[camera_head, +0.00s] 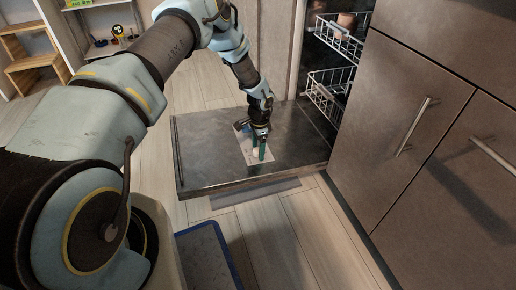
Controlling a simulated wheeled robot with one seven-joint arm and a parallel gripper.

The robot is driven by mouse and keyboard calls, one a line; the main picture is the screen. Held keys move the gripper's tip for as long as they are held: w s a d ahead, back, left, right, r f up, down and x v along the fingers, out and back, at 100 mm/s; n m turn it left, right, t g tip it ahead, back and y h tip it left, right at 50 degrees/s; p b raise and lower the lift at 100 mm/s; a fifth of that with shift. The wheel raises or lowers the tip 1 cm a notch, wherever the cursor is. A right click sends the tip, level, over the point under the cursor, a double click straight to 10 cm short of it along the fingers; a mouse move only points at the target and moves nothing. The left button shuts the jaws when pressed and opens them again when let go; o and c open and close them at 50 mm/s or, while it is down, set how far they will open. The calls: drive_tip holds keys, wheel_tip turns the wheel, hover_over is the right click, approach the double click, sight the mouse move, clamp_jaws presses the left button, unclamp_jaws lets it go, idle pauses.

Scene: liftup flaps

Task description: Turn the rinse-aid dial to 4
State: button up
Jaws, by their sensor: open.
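The dishwasher door (205,140) is folded down flat, its inner face up. A light panel (246,151) on that inner face lies under my gripper; the rinse-aid dial cannot be told apart there, being too small or hidden. My gripper (259,154) points down at this panel, with its green fingers at or just above the surface. The fingers are open. I cannot tell whether they touch anything.
Wire racks (335,88) with dishes show inside the dishwasher to the right of the door. Drawers with bar handles (415,125) stand at right. A blue-edged mat (205,258) lies on the wooden floor. A wooden step stool (35,62) is at far left.

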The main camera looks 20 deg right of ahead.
drive_tip(key=shift+r, duration=0.15)
wheel_tip(320, 180, up, 10)
drive_tip(key=p, duration=0.3)
drive_tip(key=shift+d+r, duration=0.2)
drive_tip(key=shift+r, duration=0.05)
